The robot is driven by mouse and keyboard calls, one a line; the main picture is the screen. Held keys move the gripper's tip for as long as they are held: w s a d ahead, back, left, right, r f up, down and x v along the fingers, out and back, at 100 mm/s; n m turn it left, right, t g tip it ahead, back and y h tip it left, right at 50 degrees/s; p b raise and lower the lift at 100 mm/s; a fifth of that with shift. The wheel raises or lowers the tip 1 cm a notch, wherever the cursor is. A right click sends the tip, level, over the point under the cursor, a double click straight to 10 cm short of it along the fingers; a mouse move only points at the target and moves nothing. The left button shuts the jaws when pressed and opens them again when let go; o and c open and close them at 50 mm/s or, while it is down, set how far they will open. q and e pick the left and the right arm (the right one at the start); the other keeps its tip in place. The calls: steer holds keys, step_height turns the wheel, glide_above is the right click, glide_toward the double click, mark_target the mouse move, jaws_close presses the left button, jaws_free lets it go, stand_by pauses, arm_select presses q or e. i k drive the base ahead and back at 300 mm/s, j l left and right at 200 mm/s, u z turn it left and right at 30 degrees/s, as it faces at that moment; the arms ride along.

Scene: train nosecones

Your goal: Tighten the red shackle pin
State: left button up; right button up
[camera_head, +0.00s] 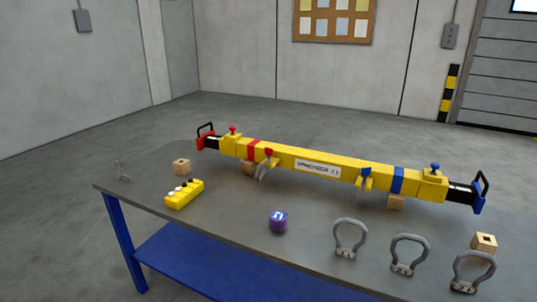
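A yellow beam (318,167) lies across the table on wooden blocks, with a red band and red handle at its left end and blue ones at its right. A small red knob-like piece (268,151), possibly the red shackle pin, sits at a yellow bracket by the red band. A grey piece (263,171), perhaps a shackle, hangs below that bracket. Another red knob (233,130) stands on top of the left end. How far the red piece is screwed in is too small to tell. Neither of my grippers is in view.
Three grey shackles (350,238) stand along the table's right front.

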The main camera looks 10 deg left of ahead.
mark_target(268, 152)
steer(key=i+j+u, duration=0.1)
steer(key=i+u, duration=0.65)
steer(key=i, duration=0.25)
steer(key=u, duration=0.4)
